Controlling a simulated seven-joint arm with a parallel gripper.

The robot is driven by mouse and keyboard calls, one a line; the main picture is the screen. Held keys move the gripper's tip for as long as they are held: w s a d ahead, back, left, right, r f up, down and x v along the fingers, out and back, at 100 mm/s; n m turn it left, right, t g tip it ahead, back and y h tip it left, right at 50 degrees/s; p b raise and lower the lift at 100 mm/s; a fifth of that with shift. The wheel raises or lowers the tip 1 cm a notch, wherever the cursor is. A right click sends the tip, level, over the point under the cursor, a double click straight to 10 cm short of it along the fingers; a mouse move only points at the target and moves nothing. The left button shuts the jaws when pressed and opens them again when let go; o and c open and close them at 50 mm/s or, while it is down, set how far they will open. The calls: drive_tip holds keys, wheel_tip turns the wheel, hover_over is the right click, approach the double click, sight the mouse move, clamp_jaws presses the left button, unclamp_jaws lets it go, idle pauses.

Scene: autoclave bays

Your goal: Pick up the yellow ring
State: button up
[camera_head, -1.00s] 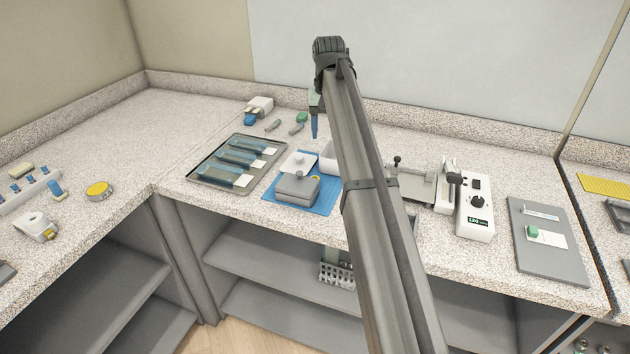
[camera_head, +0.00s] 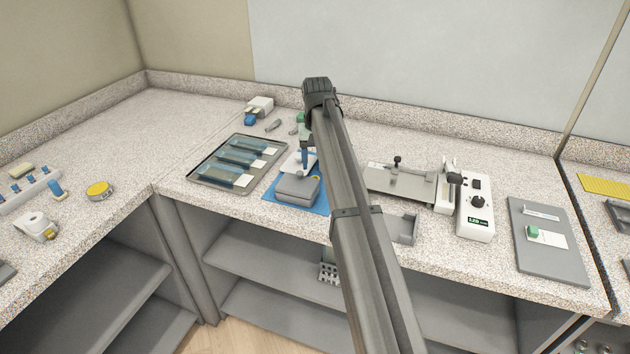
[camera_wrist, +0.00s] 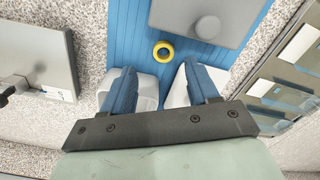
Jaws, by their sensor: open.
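My gripper (camera_wrist: 159,69) is open and empty above the mat. Its blue fingers are spread, and the ring shows between and just beyond their tips, not touched. In the head view my gripper (camera_head: 304,168) points down over the mat (camera_head: 270,193), behind the grey lidded box (camera_head: 297,190).
The grey box (camera_wrist: 210,20) with a round knob is close beyond the ring.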

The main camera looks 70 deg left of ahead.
drive_tip(key=f, duration=0.5)
drive_tip(key=shift+s+d, duration=0.15)
drive_tip(key=shift+s, duration=0.15)
clamp_jaws()
